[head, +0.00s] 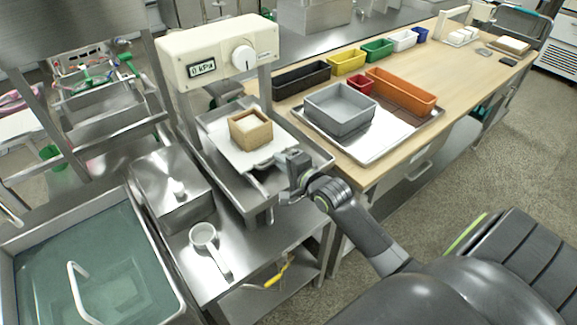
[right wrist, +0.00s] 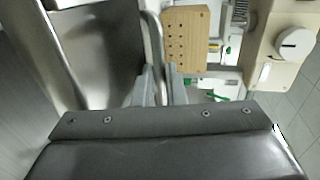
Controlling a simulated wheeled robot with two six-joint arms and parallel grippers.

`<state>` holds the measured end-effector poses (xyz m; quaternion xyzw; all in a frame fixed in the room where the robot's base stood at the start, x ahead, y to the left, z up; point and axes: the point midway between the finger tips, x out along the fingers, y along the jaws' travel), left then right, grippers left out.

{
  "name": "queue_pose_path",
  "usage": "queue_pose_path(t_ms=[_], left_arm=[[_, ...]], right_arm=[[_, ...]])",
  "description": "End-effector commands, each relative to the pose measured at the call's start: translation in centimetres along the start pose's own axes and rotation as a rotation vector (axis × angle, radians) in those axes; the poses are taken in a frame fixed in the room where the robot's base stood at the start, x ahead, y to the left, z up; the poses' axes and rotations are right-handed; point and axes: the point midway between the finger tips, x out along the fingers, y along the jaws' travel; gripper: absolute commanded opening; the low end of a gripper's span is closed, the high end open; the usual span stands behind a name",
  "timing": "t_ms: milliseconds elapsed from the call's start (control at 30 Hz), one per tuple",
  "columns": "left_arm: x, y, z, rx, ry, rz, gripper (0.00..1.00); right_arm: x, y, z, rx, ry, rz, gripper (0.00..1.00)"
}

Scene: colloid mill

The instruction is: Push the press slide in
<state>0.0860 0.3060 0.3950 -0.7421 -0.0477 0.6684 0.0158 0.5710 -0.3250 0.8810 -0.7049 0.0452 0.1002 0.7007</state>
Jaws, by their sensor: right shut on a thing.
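The press (head: 218,52) has a cream head with a "0 kPa" display and a white dial. Below it, the press slide (head: 232,156) is a pale plate sticking out toward the front, with a wooden mold box (head: 252,137) holding a white block. My right gripper (head: 272,178) is at the slide's front edge, shut on its handle. The right wrist view shows the metal handle bar (right wrist: 155,42) running between my fingers (right wrist: 160,82), with the perforated wooden box (right wrist: 186,40) beyond. My fingers partly hide the handle in the head view. My left gripper is not in view.
A water basin (head: 95,262) and a lidded steel box (head: 168,192) stand at the left. A white ladle (head: 203,236) lies on the steel table. At right, a wooden bench (head: 440,72) carries a grey bin (head: 340,108) on a tray and several coloured bins.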

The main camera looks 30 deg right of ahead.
Motion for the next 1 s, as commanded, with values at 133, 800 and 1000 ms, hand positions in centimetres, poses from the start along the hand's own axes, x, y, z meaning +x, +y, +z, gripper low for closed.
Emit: queue_pose_path(t_ms=[133,800,1000], left_arm=[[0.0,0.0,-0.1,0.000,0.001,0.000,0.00],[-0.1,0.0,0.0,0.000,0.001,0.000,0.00],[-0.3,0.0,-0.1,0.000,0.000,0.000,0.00]], right_arm=[[0.1,0.1,0.0,0.001,0.000,0.004,0.00],[-0.3,0.2,0.0,0.000,0.000,0.005,0.32],[-3.3,0.2,0.0,-0.001,0.000,0.007,0.32]])
